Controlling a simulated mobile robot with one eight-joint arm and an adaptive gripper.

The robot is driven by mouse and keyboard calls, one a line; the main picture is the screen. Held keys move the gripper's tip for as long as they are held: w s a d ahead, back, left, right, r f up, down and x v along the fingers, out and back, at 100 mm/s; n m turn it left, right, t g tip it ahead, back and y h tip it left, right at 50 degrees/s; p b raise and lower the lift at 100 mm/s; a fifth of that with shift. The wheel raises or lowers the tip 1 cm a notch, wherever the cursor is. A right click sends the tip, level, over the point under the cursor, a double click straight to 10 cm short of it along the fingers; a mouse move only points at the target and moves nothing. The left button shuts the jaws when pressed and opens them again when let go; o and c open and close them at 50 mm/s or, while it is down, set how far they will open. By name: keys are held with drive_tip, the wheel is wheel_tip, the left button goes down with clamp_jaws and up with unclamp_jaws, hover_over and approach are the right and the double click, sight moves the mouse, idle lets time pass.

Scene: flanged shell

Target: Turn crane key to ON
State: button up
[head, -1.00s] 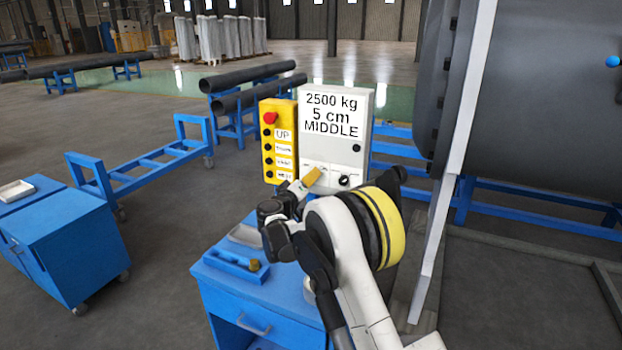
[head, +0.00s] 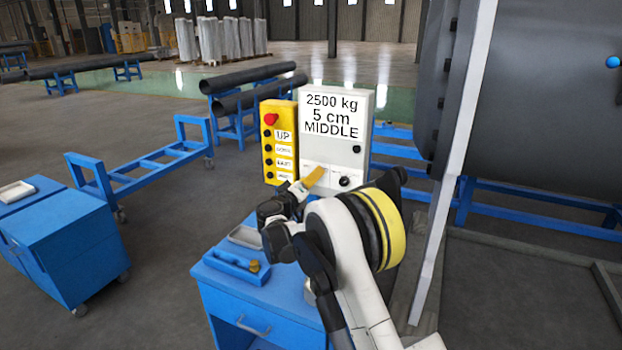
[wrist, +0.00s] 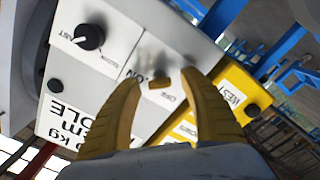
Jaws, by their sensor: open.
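The white control box (head: 340,158) carries a panel reading "2500 kg 5 cm MIDDLE". In the wrist view its face (wrist: 118,55) is tilted. The small brass-coloured crane key (wrist: 159,83) sits on it, with ON and OFF lettering close by. My gripper (wrist: 163,78) is open, with its yellow fingers on either side of the key in the picture. I cannot tell whether they touch it. In the head view my gripper (head: 315,176) is in front of the lower left part of the box and hides the key.
A black knob (wrist: 90,37) is on the same face, beside the key; it also shows in the head view (head: 344,181). A yellow button box (head: 279,150) with a red button stands left of the control box. A blue cabinet (head: 255,318) is below my arm. A large grey shell (head: 550,120) is at right.

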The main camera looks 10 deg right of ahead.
drive_tip(key=shift+s, duration=0.1)
drive_tip(key=v, duration=1.2)
drive_tip(key=shift+d, duration=0.1)
drive_tip(key=s+d+r+m+g+y, duration=0.1)
drive_tip(key=s+d+r+g+y, duration=0.15)
drive_tip(key=s+d, duration=0.5)
drive_tip(key=s+d+r+g+y, duration=0.1)
drive_tip(key=s+d+r+g, duration=0.25)
drive_tip(key=s, duration=0.75)
drive_tip(key=s+a+f+y, duration=0.2)
drive_tip(key=s+f+y, duration=0.1)
drive_tip(key=s, duration=0.9)
drive_tip(key=s+a+f+g+y, duration=0.1)
drive_tip(key=s+f+y, duration=0.2)
drive_tip(key=s, duration=1)
drive_tip(key=shift+s+a+f+m+y, duration=0.2)
drive_tip(key=shift+a+f+m+y, duration=0.2)
drive_tip(key=shift+y, duration=0.15)
